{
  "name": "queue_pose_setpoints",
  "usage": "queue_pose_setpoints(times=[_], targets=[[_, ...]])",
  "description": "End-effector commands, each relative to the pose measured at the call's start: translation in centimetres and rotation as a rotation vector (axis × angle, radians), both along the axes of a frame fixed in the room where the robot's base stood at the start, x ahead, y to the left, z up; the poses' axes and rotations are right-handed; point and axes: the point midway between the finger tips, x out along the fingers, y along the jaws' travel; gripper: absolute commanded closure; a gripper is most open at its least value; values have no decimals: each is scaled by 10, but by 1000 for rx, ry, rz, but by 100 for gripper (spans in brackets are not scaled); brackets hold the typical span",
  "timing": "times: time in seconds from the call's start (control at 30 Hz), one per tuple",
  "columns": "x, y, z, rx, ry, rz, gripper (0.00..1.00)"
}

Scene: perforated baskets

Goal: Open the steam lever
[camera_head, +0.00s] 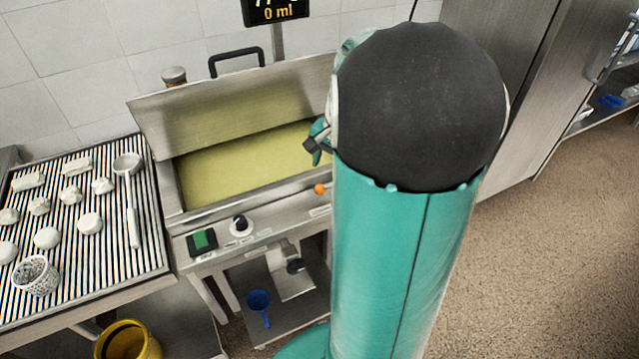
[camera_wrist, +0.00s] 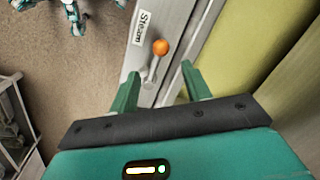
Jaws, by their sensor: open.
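The steam lever (camera_wrist: 158,58) is a short metal stem with an orange ball knob, set on the steel front panel beside a label reading "Steam" in the wrist view. Its orange knob also shows in the head view (camera_head: 320,188), just left of my arm. My gripper (camera_wrist: 158,84) is open, with its two green fingers apart. In the wrist view the lever's stem lies in the gap between the fingers, and the knob lies beyond their tips. I cannot tell whether the fingers touch it. In the head view my arm hides most of the gripper.
A steel vat (camera_head: 185,215) with yellowish liquid has its lid (camera_head: 225,105) raised. Its front carries a black knob (camera_head: 241,226) and a green switch (camera_head: 202,241). A slatted draining table (camera_head: 110,260) with white pieces, a ladle and a perforated basket stands left. Open floor lies right.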

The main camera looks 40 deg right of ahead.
Motion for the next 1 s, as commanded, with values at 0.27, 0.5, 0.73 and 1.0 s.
queue_pose_setpoints(times=[0.27,0.5,0.73,1.0], targets=[[12,6,-54,3,3,4,52],[18,9,-77,1,-1,4,52],[19,10,-79,1,-1,4,52],[19,9,-79,-1,-1,5,93]])
